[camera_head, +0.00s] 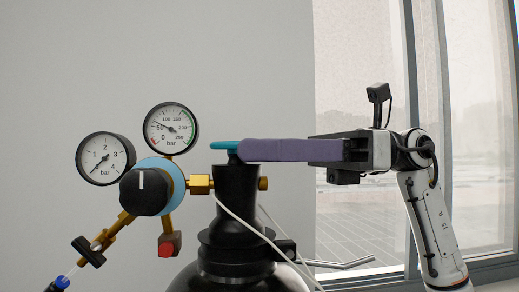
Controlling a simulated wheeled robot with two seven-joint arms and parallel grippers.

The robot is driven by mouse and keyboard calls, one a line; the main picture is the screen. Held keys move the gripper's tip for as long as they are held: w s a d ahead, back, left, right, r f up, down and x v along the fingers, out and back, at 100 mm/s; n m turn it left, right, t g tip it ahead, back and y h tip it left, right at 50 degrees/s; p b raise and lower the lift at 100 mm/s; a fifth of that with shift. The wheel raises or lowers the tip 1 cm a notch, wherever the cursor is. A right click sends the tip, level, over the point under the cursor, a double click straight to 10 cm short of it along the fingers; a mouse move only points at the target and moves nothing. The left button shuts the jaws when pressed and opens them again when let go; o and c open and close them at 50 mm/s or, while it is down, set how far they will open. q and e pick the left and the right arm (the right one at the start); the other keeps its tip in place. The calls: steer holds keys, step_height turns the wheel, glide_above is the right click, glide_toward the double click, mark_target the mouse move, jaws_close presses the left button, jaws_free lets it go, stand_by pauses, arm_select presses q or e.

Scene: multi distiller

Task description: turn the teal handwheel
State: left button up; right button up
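The teal handwheel (224,145) sits on top of the black neck of a gas cylinder (236,195). Its left part shows; the rest is hidden behind my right gripper. My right gripper (242,150) comes in level from the right, with its long purple fingers reaching over the wheel's right part. The fingers overlap in this side-on view, so I cannot tell whether they are apart or pressed on the wheel. My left gripper is not in view.
A regulator with a black knob (146,192) and two round gauges (106,158) (171,129) stands left of the cylinder. A white tube (243,222) runs across the neck. A metal lever (340,263) lies low at right. Windows are behind my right arm.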

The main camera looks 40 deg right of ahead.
steer(key=c, duration=0.4)
steer(key=shift+w+r+n+g+y+p, duration=0.25)
steer(key=shift+n+g+y+p, duration=0.25)
steer(key=shift+g+p, duration=0.5)
steer(key=shift+c, duration=0.2)
steer(key=shift+w+n+g+p, duration=0.1)
steer(key=shift+n+g+p, duration=0.2)
steer(key=shift+n+g, duration=0.3)
steer(key=shift+d+f+n+g+p, duration=0.1)
steer(key=shift+f+n+g+p, duration=0.2)
steer(key=shift+g, duration=0.4)
steer(key=o, duration=0.9)
steer(key=shift+c, duration=0.2)
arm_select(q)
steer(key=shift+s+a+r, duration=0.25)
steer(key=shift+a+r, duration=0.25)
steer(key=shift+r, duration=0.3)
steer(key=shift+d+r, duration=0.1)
arm_select(e)
steer(key=shift+d, duration=0.1)
